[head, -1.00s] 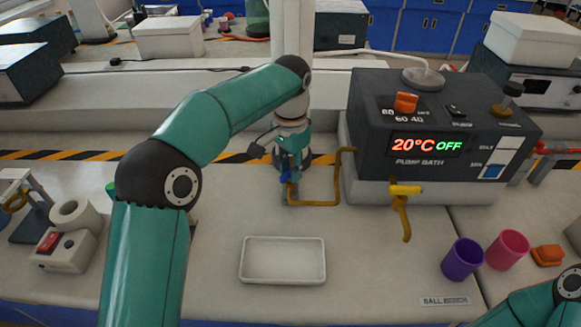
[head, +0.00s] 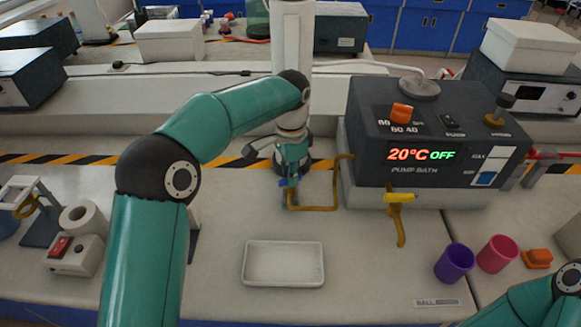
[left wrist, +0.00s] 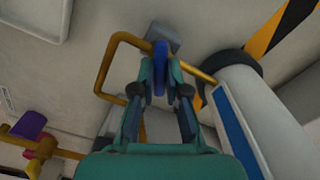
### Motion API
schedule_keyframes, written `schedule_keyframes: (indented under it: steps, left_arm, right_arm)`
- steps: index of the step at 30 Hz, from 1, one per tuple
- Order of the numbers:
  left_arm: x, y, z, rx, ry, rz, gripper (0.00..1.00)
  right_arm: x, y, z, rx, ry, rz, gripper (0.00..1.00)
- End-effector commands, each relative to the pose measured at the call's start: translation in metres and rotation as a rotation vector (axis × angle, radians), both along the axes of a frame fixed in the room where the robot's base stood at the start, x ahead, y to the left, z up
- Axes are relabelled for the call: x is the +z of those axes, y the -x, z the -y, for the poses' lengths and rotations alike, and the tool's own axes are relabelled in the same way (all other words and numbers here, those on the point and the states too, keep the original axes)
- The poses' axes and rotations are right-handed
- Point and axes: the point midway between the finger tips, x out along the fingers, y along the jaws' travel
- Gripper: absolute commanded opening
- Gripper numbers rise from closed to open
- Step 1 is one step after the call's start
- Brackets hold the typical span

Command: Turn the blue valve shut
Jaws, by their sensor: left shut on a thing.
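The blue valve (left wrist: 160,62) has a small lever-like handle on a bent brass pipe (left wrist: 108,62) in the left wrist view. My left gripper (left wrist: 161,76) is shut on this handle, with one finger on each side. In the head view the left gripper (head: 291,178) points down at the left end of the pipe, in front of the pump bath (head: 365,150). Only a bit of blue shows there, the rest hidden by the fingers. How far the handle is turned is hard to tell. My right gripper is out of view; only part of its arm shows.
A yellow-handled tap (head: 399,197) hangs from the pump bath's front, right of the blue valve. A white tray (head: 284,282) lies in front. Purple (head: 454,263) and pink (head: 497,254) cups stand at the right. The bench around the tray is clear.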

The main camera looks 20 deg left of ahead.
Motion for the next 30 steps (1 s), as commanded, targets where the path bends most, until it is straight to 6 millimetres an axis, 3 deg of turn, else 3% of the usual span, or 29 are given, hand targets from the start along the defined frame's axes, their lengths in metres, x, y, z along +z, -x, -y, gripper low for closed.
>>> schedule_keyframes:
  steps: [3,12,30]
  left_arm:
    - [0.005,0.0,0.0,-0.103,0.002,0.0,0.0]
    - [0.003,0.0,0.001,-0.338,0.001,0.002,0.0]
    - [0.001,-0.001,0.0,-0.501,0.001,0.006,0.0]
  right_arm:
    - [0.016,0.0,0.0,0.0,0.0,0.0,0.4]
    - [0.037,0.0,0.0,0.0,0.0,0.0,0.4]
    - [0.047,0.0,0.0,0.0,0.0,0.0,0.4]
